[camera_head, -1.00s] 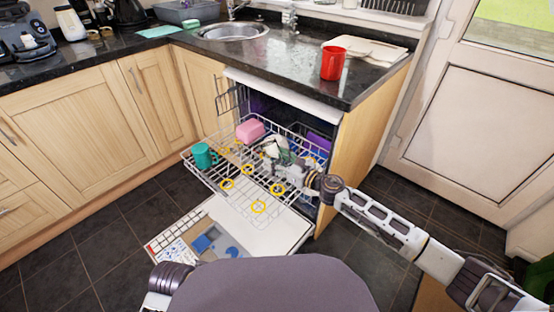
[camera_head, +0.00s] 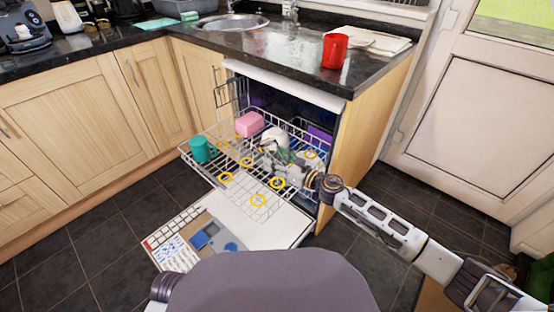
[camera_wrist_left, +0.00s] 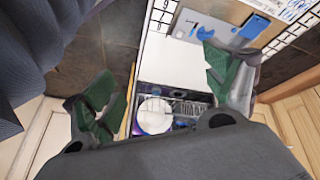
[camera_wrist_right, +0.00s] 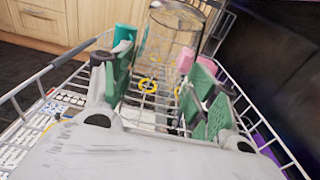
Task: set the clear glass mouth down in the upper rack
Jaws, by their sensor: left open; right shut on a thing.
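A clear glass (camera_wrist_right: 172,42) is between the green fingers of my right gripper (camera_wrist_right: 163,88), which is shut on it, over the upper rack. In the head view the right gripper (camera_head: 277,150) reaches in from the right above the pulled-out upper rack (camera_head: 262,212), and the glass is hard to make out there. I cannot tell whether its mouth touches the wires. My left gripper (camera_wrist_left: 160,85) is open and empty in the left wrist view. It is out of sight in the head view.
A teal mug (camera_head: 202,149) stands at the rack's left side and a pink item (camera_head: 249,124) farther back. Yellow rings (camera_head: 277,183) lie across the rack's wires. The open dishwasher door (camera_head: 245,220) is below. A red mug (camera_head: 334,50) stands on the counter above.

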